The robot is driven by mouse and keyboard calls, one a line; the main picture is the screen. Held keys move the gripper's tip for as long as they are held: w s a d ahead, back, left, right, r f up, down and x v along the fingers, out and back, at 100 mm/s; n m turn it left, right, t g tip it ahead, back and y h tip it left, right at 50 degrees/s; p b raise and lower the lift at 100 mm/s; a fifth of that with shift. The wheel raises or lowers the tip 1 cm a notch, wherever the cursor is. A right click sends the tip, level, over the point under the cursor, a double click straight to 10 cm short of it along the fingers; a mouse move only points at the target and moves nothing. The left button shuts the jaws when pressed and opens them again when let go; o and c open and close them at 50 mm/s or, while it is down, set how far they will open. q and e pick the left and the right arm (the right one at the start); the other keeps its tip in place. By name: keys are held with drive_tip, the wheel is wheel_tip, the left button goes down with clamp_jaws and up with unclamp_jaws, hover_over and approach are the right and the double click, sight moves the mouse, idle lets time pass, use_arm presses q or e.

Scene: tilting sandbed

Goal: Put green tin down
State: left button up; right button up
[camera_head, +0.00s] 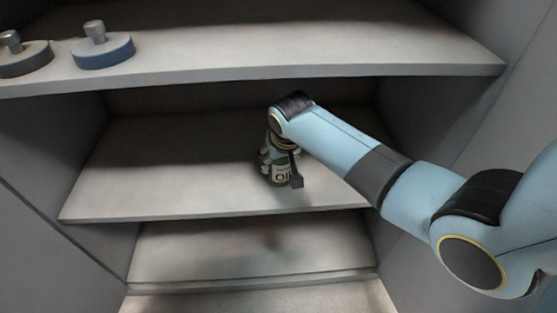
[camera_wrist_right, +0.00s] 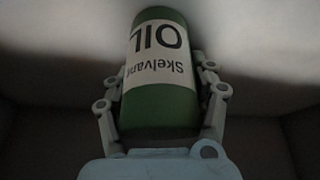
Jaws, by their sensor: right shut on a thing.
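The green tin (camera_head: 281,176) is at the middle shelf (camera_head: 150,180) in the head view, partly covered by my right gripper (camera_head: 279,172). It is a green cylinder with a white label reading "OIL". In the right wrist view the tin (camera_wrist_right: 160,118) stands between the two fingers of my right gripper (camera_wrist_right: 161,88), which is shut on it. I cannot tell whether the tin's base touches the shelf. My left gripper is not in view.
The upper shelf (camera_head: 270,60) holds a blue disc with a knob (camera_head: 103,52) and a dark disc with a knob (camera_head: 22,58) at the left. A lower shelf (camera_head: 220,250) is bare. The middle shelf is clear left of the tin.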

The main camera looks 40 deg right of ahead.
drive_tip(key=o, duration=1.7)
drive_tip(key=shift+f, duration=0.1)
drive_tip(key=p+v, duration=0.1)
drive_tip(key=v, duration=0.2)
drive_tip(key=shift+r+p, duration=0.3)
drive_tip(key=shift+p, duration=0.05)
drive_tip(key=s+a+p, duration=0.2)
drive_tip(key=s+a, duration=0.2)
drive_tip(key=s, duration=0.7)
drive_tip(key=s+f+n+g, duration=0.2)
drive_tip(key=s+f, duration=0.9)
drive_tip(key=f, duration=0.2)
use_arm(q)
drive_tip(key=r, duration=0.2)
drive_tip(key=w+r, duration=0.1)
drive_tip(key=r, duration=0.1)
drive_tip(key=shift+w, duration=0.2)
use_arm(e)
drive_tip(key=s+d+f, duration=0.1)
drive_tip(key=s+f, duration=0.3)
drive_tip(key=s, duration=0.4)
drive_tip(key=s+d+f+n+g, duration=0.1)
drive_tip(key=s+d+f, duration=0.1)
drive_tip(key=s, duration=0.7)
drive_tip(key=s+d+f+n, duration=0.1)
drive_tip(key=s+f, duration=0.4)
drive_tip(key=s, duration=0.4)
drive_tip(key=shift+s+d+f+g+y, duration=0.1)
drive_tip(key=shift+d+f+g+y, duration=0.1)
drive_tip(key=shift+f+g+y, duration=0.15)
